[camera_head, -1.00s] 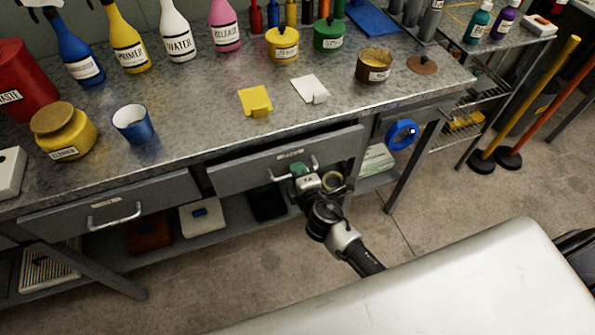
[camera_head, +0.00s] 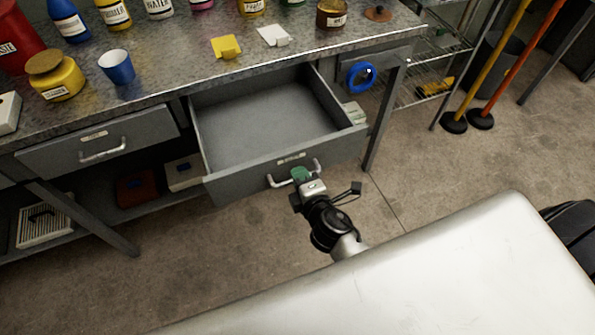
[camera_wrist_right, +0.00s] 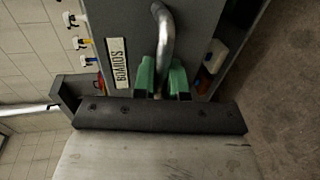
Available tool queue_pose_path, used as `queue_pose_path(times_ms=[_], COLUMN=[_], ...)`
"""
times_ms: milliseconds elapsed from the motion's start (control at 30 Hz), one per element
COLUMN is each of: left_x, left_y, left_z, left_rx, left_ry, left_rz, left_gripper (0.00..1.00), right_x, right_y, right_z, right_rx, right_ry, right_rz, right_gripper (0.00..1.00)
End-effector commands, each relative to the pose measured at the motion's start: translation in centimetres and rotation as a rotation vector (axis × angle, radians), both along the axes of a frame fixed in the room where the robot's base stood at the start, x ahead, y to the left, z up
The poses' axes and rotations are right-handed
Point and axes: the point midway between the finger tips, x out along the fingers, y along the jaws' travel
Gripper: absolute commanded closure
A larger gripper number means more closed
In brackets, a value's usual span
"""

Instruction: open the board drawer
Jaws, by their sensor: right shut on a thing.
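The board drawer (camera_head: 262,125) is pulled well out from under the metal workbench. Its inside looks empty in the head view. Its front carries a pale label, which reads "BOARDS" in the right wrist view (camera_wrist_right: 119,62), and a curved metal handle (camera_head: 313,168). My left gripper is not in view.
A second drawer (camera_head: 97,145) at the left is closed. The bench top (camera_head: 170,70) holds a yellow jar, a blue cup and several bottles. A blue ring (camera_head: 361,77) hangs at the right by the bench leg. Open floor (camera_head: 430,160) lies to the right.

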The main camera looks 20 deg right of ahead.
Motion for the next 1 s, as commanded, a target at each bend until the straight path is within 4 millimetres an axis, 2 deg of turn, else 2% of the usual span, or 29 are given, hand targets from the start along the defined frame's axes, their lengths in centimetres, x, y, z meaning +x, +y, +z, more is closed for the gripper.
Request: queue_pose_path(times_ms=[100,467,500,633,867,1000], left_x=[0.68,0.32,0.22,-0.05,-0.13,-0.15], left_y=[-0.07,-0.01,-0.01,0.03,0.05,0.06], left_z=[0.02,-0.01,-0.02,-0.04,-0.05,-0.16], left_rx=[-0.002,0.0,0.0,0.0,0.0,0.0], left_ry=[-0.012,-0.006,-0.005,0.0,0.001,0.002], left_rz=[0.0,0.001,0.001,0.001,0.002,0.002], left_gripper=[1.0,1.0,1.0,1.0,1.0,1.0], right_x=[-0.29,-0.32,-0.32,-0.31,-0.3,-0.98], right_y=[0.01,0.01,0.01,0.01,0.0,-0.02], right_z=[-0.06,-0.03,-0.02,-0.02,0.01,0.01], right_rx=[0.001,0.0,0.0,0.0,0.0,0.0], right_ry=[0.001,0.0,0.0,0.0,0.0,0.001], right_rz=[0.0,0.0,0.001,0.0,0.0,0.0], right_gripper=[1.0,1.0,0.81,0.63,0.63,0.63])
